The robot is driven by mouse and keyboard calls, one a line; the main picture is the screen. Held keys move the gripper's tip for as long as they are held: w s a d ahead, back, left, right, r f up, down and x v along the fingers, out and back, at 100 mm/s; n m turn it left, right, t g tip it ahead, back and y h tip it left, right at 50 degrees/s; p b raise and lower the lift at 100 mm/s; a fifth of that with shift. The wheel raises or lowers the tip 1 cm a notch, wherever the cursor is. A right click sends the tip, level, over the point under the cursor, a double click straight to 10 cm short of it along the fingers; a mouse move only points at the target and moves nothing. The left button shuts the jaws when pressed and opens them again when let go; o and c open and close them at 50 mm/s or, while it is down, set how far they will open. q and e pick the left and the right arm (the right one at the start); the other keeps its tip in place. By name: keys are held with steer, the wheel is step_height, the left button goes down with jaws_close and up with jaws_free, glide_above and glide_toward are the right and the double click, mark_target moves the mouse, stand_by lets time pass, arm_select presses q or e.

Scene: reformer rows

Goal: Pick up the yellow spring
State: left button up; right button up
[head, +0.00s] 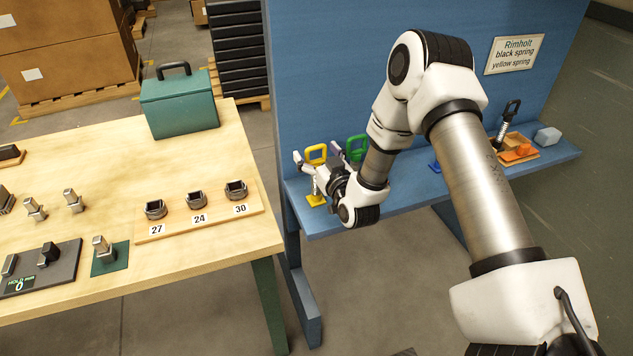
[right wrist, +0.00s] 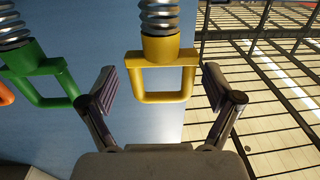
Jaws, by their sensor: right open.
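The yellow spring (head: 316,154) stands upright on the blue shelf, with a yellow loop handle at its top and a yellow base. In the right wrist view its yellow handle (right wrist: 160,79) and silver coil show at the top middle. My right gripper (head: 325,167) is open, and in the right wrist view its fingers (right wrist: 158,92) stand on either side of the yellow handle, apart from it. The green-handled spring (head: 356,146) stands just right of it and also shows in the right wrist view (right wrist: 42,75). My left gripper is not in view.
The blue shelf (head: 408,192) has a tall back panel close behind the springs. A wooden table (head: 180,258) with fittings stands at left.

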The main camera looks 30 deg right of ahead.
steer(key=shift+a+r, duration=0.1)
steer(key=shift+a, duration=0.1)
steer(key=c, duration=1)
steer(key=shift+d, duration=0.1)
jaws_close()
